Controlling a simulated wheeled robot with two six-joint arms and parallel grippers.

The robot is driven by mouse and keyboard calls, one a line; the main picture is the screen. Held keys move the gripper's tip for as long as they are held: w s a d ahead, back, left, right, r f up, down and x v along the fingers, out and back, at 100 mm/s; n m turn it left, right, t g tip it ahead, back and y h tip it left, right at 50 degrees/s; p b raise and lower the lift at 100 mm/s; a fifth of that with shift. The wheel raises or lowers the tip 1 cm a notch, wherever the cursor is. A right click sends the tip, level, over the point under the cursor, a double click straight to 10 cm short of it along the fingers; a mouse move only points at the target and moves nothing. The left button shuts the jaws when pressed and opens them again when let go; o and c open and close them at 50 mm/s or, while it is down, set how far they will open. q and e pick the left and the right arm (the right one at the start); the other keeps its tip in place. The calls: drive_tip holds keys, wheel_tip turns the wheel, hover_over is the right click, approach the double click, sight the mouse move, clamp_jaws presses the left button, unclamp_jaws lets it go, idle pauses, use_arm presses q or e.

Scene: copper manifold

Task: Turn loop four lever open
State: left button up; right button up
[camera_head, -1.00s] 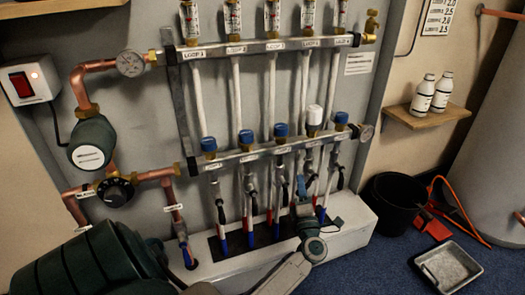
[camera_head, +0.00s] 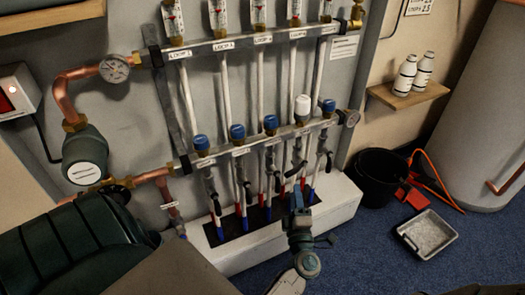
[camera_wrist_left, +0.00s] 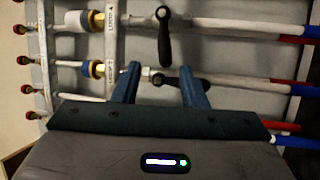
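The loop four lever (camera_head: 296,169) is a black handle below the white cap (camera_head: 302,105) on the manifold's lower bar. It sits crosswise to its pipe. In the left wrist view the loop four lever (camera_wrist_left: 164,37) also stands across its pipe, near the top. My left gripper (camera_head: 297,197) is in front of the lower pipes, below the lever. In the wrist view its two blue fingers (camera_wrist_left: 160,70) are apart, with nothing held. Between and beyond them is a neighbouring black lever (camera_wrist_left: 183,82), lying along its pipe. My right gripper is not in view.
Neighbouring pipes carry blue caps (camera_head: 237,132) and similar levers close by. A white plinth (camera_head: 335,205) runs below. A black bucket (camera_head: 378,178), a grey tray (camera_head: 427,235) and a shelf (camera_head: 410,95) with two white bottles stand to the right. Blue floor is open in front.

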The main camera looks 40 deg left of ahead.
use_arm(q)
drive_tip(key=s+d+m+t+h, duration=0.25)
drive_tip(key=d+m+h, duration=0.65)
drive_tip(key=m+h, duration=0.85)
drive_tip(key=s+a+f+m+g+y+p, duration=0.1)
drive_tip(key=s+a+f+m+g+p, duration=0.1)
drive_tip(key=s+f+m+g, duration=0.2)
drive_tip(key=s+a+f+m+g+y+p, duration=0.1)
drive_tip(key=s+a+f+m+g+p, duration=0.1)
drive_tip(key=s+g, duration=0.6)
drive_tip(key=s+a+f+m, duration=0.1)
drive_tip(key=s+f+m, duration=0.1)
drive_tip(key=s+f, duration=0.1)
drive_tip(key=shift+s+y+p, duration=0.3)
drive_tip(key=shift+s+y, duration=0.05)
drive_tip(key=shift+s, duration=0.35)
drive_tip(key=shift+c, duration=0.2)
